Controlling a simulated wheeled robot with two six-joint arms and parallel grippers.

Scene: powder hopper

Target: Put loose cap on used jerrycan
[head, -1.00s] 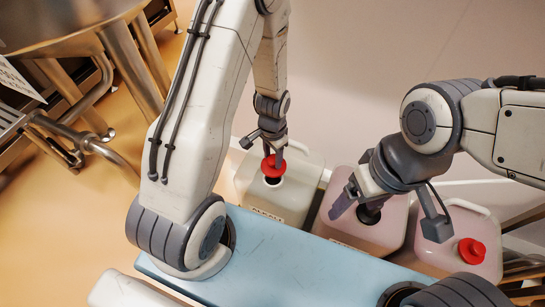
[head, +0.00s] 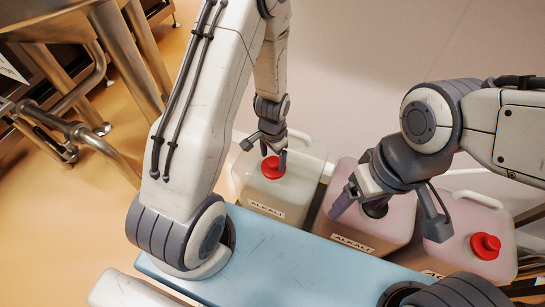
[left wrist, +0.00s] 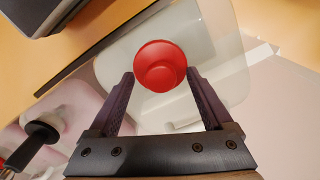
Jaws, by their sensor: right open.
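The loose red cap (head: 271,168) sits over the mouth of the pale, nearly empty-looking jerrycan (head: 298,190), which appears to be the used one and is labelled ALKALI. No white neck shows around the cap. My left gripper (head: 273,155) is at the cap from above. In the left wrist view, the cap (left wrist: 161,66) lies between and just beyond the fingertips, with gaps beside its knob. The gripper looks open.
A second pink jerrycan (head: 465,262) with a red cap (head: 486,245) stands at the right. A blue surface (head: 290,262) lies in front of the jerrycans. Metal pipework and legs (head: 125,75) stand at the left.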

